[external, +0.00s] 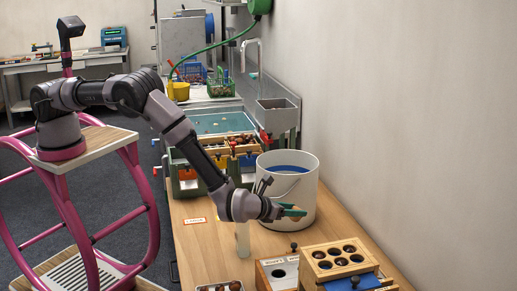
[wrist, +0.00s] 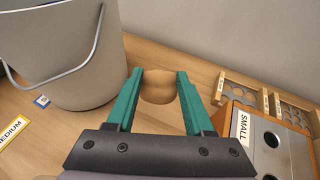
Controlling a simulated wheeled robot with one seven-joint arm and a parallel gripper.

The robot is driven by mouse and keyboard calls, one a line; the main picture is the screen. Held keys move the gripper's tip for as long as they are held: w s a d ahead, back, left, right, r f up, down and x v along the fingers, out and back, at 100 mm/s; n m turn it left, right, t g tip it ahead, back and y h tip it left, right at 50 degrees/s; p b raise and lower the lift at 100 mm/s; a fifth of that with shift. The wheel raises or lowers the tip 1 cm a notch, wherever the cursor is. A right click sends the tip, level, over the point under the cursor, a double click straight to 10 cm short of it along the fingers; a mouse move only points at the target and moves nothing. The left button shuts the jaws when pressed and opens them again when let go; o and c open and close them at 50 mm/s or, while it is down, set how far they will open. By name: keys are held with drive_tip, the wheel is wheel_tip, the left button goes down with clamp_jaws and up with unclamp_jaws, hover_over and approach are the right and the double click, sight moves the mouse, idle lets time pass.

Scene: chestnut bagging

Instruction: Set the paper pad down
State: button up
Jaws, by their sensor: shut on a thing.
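My gripper (wrist: 158,85) has green fingers, and they are closed on a tan, rounded piece, the paper pad (wrist: 158,88), held between the fingertips in the wrist view. In the external view my gripper (external: 293,211) is low over the wooden bench, in front of the white bucket (external: 304,182). The pad is hard to make out there. Whether its underside touches the bench cannot be told.
The bucket also shows at the left of the wrist view (wrist: 75,65). A box labelled SMALL (wrist: 243,122) is at the right, with wooden hole gauges (wrist: 290,110) behind it. A MEDIUM label (wrist: 12,130) lies on the bench. Bare bench (wrist: 140,52) lies beyond the fingers.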

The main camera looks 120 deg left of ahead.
wheel_tip(320, 180, up, 16)
drive_tip(key=s+a+f+n+g+y, duration=0.1)
drive_tip(key=s+a+n+g, duration=0.2)
drive_tip(key=s, duration=1.4)
drive_tip(key=s+a+n+g, duration=0.2)
drive_tip(key=s+a, duration=0.3)
drive_tip(key=s, duration=1.2)
drive_tip(key=f, duration=2.2)
drive_tip(key=shift+w+a+f, duration=0.2)
drive_tip(key=shift+w+f, duration=0.1)
drive_tip(key=shift+f, duration=2.45)
drive_tip(key=shift+f, duration=0.1)
drive_tip(key=o, duration=1.3)
